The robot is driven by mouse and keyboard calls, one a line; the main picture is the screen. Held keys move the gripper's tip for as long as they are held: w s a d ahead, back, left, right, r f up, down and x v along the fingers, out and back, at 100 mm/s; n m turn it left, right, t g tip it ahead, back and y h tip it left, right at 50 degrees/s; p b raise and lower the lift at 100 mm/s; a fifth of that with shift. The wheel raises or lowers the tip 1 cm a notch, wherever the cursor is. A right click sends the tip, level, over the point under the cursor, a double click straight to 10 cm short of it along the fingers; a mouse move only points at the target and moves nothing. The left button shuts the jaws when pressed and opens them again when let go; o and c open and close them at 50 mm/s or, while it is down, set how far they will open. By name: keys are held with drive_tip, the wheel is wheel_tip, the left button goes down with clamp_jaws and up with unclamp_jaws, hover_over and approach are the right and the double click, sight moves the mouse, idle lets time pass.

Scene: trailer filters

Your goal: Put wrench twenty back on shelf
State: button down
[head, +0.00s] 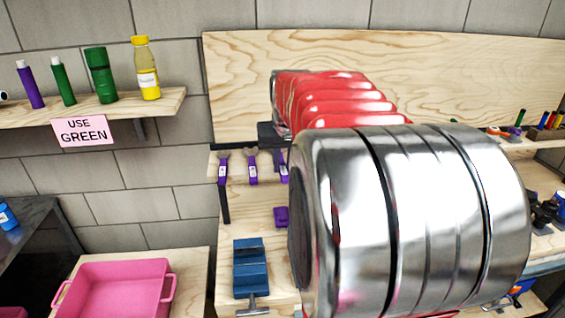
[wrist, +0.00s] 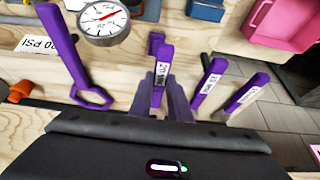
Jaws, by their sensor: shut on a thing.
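My gripper (wrist: 164,100) is shut on a purple wrench (wrist: 160,72) with a white label, seen in the wrist view between the two dark purple fingers. The label is too small to read surely. The head view shows a purple wrench (head: 284,168) at the shelf, partly hidden by my arm; my gripper is hidden there. Two more labelled purple wrenches stand beside it on the narrow wooden shelf (head: 214,160); in the wrist view they are right of my gripper, one nearer (wrist: 208,86) and one farther (wrist: 252,92). A larger purple ring-ended wrench (wrist: 66,52) is at left.
A round gauge (wrist: 103,20) and a PSI label (wrist: 36,44) are near the larger wrench. A small purple block (head: 281,217) and a blue vise (head: 251,268) are below the shelf. A pink bin (head: 115,290) is lower left. Bottles stand on the upper-left shelf (head: 150,105).

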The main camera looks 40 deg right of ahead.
drive_tip(key=shift+f, duration=0.2)
idle(0.3)
drive_tip(key=c, duration=1.6)
unclamp_jaws()
drive_tip(key=v, duration=1.3)
drive_tip(key=shift+s+a+r, duration=0.1)
drive_tip(key=shift+a+r, duration=0.05)
drive_tip(key=shift+r, duration=0.15)
